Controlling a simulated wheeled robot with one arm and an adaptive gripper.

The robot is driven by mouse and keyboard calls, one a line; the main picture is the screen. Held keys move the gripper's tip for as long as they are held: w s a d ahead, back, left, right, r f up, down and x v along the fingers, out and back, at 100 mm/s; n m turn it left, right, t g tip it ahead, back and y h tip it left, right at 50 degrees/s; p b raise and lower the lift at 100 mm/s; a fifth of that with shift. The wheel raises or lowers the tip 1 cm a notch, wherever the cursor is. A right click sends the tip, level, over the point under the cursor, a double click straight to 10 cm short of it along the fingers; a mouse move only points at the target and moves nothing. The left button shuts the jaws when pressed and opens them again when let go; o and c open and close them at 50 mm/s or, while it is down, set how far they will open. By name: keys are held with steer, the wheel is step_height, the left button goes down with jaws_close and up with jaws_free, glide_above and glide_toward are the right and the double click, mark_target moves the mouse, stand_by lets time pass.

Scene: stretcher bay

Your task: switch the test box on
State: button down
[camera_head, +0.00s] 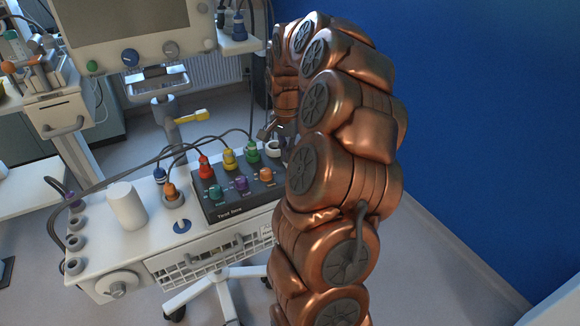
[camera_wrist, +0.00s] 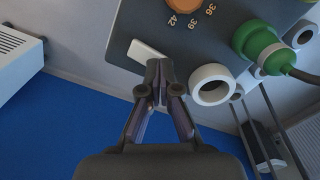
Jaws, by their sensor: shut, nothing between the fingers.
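The test box (camera_head: 232,208) is a dark box with coloured plugs and knobs on the white cart top. In the wrist view its dark panel (camera_wrist: 210,40) shows an orange knob (camera_wrist: 186,5) with numbers and a pale, flat, switch-like piece (camera_wrist: 148,52) near the panel edge. I cannot tell that piece's position. My gripper (camera_wrist: 157,76) is shut and empty, its fingertips just below the pale piece in the picture. I cannot tell whether they touch it. In the head view my arm hides the box's right side.
A green plug (camera_wrist: 262,48) with a cable and a white ring (camera_wrist: 212,85) are close right of my fingertips. Cables arch over the box. A white cylinder (camera_head: 126,206) stands left of it, and a monitor (camera_head: 135,30) behind. The blue wall (camera_head: 480,110) is right.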

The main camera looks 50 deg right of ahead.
steer(key=shift+f+b, duration=0.3)
steer(key=shift+f, duration=0.1)
stand_by(0.3)
steer(key=shift+r, duration=0.15)
steer(key=shift+r+p, duration=0.3)
steer(key=shift+r, duration=3.05)
